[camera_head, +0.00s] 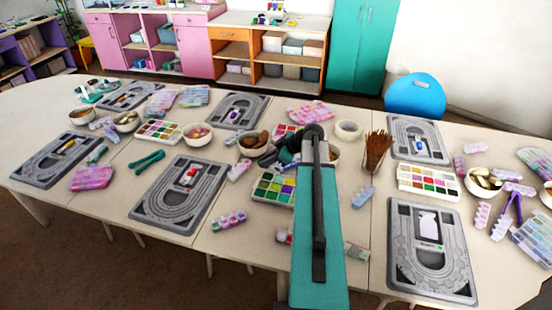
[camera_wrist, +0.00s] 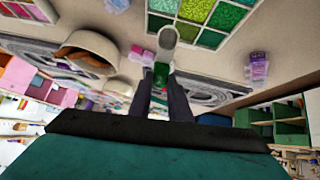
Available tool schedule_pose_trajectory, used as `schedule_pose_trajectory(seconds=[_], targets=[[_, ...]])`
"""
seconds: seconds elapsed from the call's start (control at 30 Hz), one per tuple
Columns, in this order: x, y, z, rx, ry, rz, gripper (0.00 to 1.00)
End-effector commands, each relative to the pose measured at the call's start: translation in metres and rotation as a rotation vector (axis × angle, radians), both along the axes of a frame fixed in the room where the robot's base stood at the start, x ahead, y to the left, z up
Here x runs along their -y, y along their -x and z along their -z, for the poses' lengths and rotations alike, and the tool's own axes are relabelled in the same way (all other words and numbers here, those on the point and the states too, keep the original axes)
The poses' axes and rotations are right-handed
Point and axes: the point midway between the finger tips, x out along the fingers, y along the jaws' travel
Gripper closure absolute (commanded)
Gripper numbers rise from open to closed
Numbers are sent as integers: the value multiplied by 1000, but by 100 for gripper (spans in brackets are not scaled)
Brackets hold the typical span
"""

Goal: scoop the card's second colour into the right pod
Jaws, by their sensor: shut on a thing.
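In the wrist view my gripper (camera_wrist: 161,82) is shut on a scoop (camera_wrist: 168,36) with a pale grey bowl-shaped end, which points toward the bead tray. The bead tray (camera_wrist: 212,38) shows green compartments there; in the head view a multi-coloured bead tray (camera_head: 272,190) lies left of my teal arm. My gripper's fingertips are hidden by my arm in the head view. I cannot tell which is the right pod. A small card (camera_head: 357,252) lies right of my arm, its colours unreadable.
Grey bead boards (camera_head: 181,196) lie left, with others at the right (camera_head: 431,249). Some bare tabletop shows at the front.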

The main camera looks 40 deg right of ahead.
Motion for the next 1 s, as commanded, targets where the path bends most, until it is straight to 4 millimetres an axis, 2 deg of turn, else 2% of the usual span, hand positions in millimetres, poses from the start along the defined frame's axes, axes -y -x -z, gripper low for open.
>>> schedule_pose_trajectory(seconds=[0.03, 0.1, 0.23, 0.67, 1.0], targets=[[13, 5, 0, -14, 13, 17, 100], [24, 11, 1, -29, 25, 30, 100], [34, 17, 3, -46, 38, 44, 100], [34, 18, 4, -46, 38, 45, 100], [36, 21, 12, 0, 9, 44, 100]])
